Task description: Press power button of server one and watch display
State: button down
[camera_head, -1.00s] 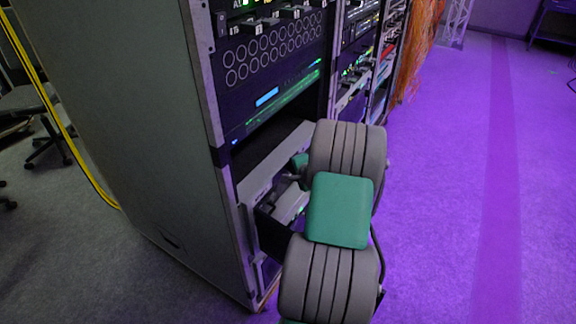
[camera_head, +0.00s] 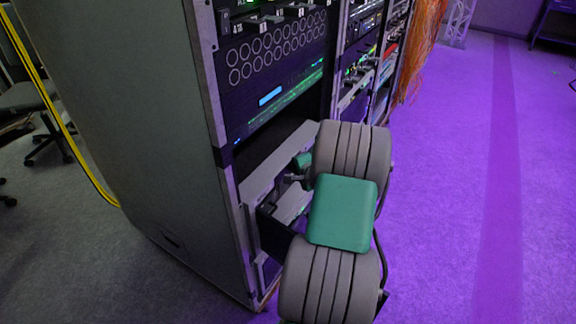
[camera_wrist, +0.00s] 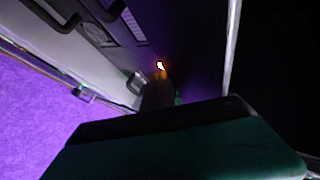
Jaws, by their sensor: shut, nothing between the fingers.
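The server rack's lower front holds a grey-faced unit (camera_head: 262,183) beside my arm. I cannot read which server is server one. In the wrist view a small orange-white light (camera_wrist: 160,65) glows on a dark panel; it may be the power button. My gripper (camera_wrist: 158,92) is shut and empty, with its dark fingers just below that light in the picture. Whether they touch the panel cannot be told. In the head view my arm hides most of the gripper. A small lit blue display (camera_head: 270,96) shows higher on the rack; its text is unreadable.
Orange cables (camera_head: 424,45) hang farther back. Yellow cable (camera_head: 58,110) runs at the left. Purple-lit floor (camera_head: 440,200) to the right is clear.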

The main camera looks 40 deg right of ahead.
jog(key=s, duration=0.4)
jog(key=shift+s+d+f, duration=0.15)
jog(key=shift+d+f, duration=0.2)
jog(key=shift+f, duration=0.05)
dwell(0.4)
